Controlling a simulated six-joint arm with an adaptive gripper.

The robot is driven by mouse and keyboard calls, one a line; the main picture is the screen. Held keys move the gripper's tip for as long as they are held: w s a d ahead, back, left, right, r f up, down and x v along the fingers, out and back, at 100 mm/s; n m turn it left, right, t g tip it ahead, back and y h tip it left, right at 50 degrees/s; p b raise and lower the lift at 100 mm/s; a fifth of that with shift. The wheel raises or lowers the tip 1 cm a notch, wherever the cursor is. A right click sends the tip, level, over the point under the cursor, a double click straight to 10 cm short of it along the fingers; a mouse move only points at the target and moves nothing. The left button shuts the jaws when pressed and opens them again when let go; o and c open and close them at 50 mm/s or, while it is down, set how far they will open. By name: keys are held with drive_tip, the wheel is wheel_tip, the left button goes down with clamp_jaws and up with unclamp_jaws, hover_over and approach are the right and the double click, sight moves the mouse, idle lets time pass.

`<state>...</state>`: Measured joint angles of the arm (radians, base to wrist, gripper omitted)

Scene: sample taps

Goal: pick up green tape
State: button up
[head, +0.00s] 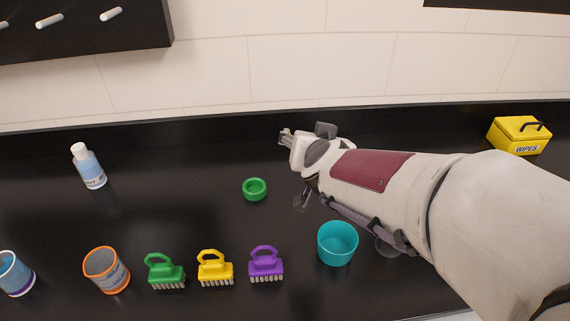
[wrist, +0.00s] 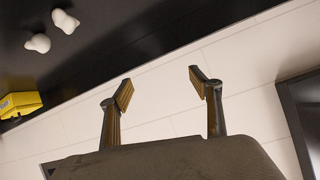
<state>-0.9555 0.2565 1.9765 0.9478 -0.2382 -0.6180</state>
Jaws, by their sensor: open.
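The green tape (head: 255,189) is a small round ring lying on the black counter, near the middle of the head view. My gripper (head: 285,138) is above and to the right of the tape in that picture, apart from it. In the wrist view my gripper (wrist: 160,90) shows two separated fingers with nothing between them. The wrist camera faces the tiled wall, and the tape is not in that view.
On the counter stand a teal cup (head: 338,244), purple brush (head: 266,264), yellow brush (head: 215,268), green brush (head: 165,271), orange-rimmed cup (head: 107,270), blue cup (head: 14,273), bottle (head: 89,167) and yellow wipes box (head: 518,135). The counter around the tape is clear.

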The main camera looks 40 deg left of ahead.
drive_tip(key=s+a+f+t+h, duration=0.1)
drive_tip(key=s+a+f, duration=0.7)
drive_tip(key=a+f, duration=0.3)
drive_tip(key=shift+a+n, duration=0.3)
drive_tip(key=shift+n, duration=0.1)
drive_tip(key=shift+f, duration=1.75)
drive_tip(key=shift+f, duration=0.1)
